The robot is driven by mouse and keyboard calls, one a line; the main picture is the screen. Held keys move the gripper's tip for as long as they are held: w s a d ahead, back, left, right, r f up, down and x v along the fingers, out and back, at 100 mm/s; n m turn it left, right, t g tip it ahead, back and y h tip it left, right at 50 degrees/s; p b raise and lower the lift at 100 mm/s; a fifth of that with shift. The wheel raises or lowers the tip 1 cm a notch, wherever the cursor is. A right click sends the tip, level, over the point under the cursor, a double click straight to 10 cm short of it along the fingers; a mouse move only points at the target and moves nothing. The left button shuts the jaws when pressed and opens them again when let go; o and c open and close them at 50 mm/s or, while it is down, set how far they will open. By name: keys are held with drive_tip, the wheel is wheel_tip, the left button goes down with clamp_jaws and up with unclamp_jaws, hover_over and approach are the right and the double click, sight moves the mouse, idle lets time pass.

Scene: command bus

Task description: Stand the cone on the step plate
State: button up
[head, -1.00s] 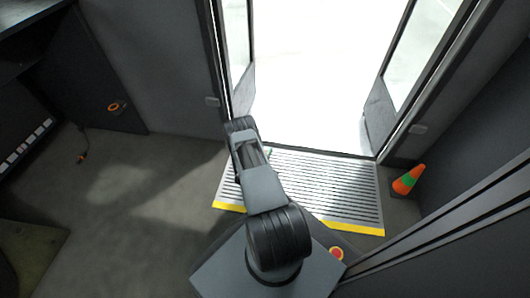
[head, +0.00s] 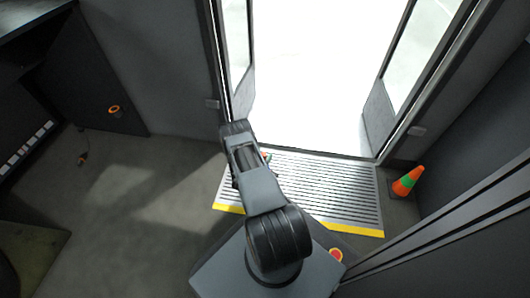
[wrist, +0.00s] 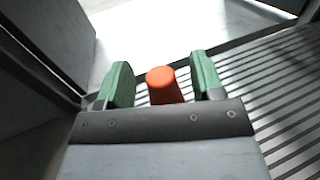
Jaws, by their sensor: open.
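An orange, round-topped thing (wrist: 162,84) stands between the two green fingers of my gripper (wrist: 160,76) in the wrist view. It looks like the top of a cone; its lower part is hidden behind the gripper body. The fingers are open, with a small gap on each side of it. The ribbed step plate (head: 330,190), with a yellow front edge, lies before the bright doorway; its ribs also show in the wrist view (wrist: 280,90). My arm hides most of the gripper in the head view. An orange cone with a green band (head: 408,181) stands upright on the floor right of the plate.
Open door leaves (head: 379,118) flank the doorway. A dark wall and rails are close on the right. The left floor is mostly clear.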

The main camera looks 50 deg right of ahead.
drive_tip(key=p+v, duration=0.3)
drive_tip(key=v, duration=0.7)
drive_tip(key=a+r+m+g+y, duration=0.2)
drive_tip(key=r+m+g, duration=0.35)
drive_tip(key=r, duration=0.65)
drive_tip(key=a+r+m+g+y, duration=0.1)
drive_tip(key=r+m+g+y, duration=0.25)
drive_tip(key=r+m, duration=0.6)
drive_tip(key=s+a+r+m+t+y, duration=0.2)
drive_tip(key=s+a+r+t+y, duration=0.2)
drive_tip(key=a+r, duration=0.5)
drive_tip(key=s+a+r+m+t+y, duration=0.3)
drive_tip(key=s+a+r+y, duration=0.1)
drive_tip(key=a+r+y, duration=0.4)
drive_tip(key=a+r, duration=0.2)
drive_tip(key=a, duration=0.1)
drive_tip(key=shift+a+m+t, duration=0.15)
drive_tip(key=shift+m+t, duration=0.15)
drive_tip(key=shift+t, duration=0.1)
